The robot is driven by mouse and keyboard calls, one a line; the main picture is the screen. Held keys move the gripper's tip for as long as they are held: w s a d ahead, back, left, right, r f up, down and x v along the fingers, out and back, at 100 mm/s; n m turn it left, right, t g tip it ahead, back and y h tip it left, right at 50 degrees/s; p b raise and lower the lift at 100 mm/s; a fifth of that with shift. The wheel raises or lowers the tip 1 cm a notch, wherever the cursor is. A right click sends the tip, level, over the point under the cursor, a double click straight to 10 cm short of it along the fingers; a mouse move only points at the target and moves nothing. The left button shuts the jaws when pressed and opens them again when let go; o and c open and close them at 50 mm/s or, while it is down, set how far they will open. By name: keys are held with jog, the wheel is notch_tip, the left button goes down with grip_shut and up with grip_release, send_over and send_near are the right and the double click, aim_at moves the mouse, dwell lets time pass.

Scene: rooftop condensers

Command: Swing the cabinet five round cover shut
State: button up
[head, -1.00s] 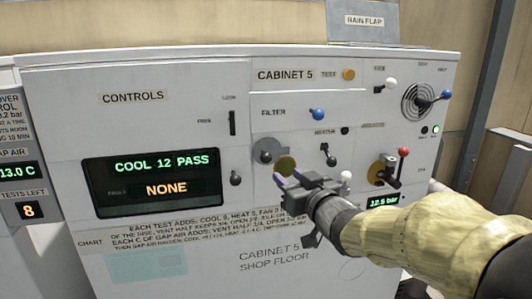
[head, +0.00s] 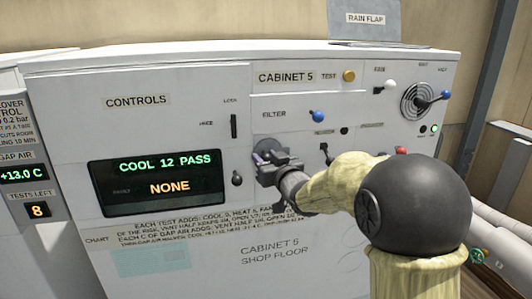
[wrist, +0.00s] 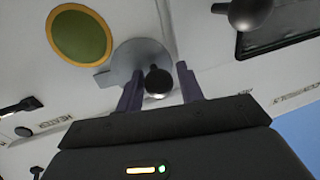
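The round cover is a grey disc with a black knob, on the front of cabinet five (head: 290,225). In the wrist view the cover (wrist: 122,62) lies beside a green round port with a yellow rim (wrist: 80,36), which looks uncovered. My gripper (head: 262,157) is up at the cover and hides most of it in the head view, along with the port. In the wrist view my gripper (wrist: 160,88) is open, its two purple fingers on either side of the black knob (wrist: 158,80). A gap shows between knob and fingers; I cannot tell if either touches.
A blue filter knob (head: 317,116) sits above my gripper. A dark knob (head: 237,178) and the controls display (head: 158,182) are to its left. A small lever (head: 324,150) and a red-tipped handle (head: 401,150) are to its right, close to my arm.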

jog(key=shift+c, duration=0.3)
grip_shut()
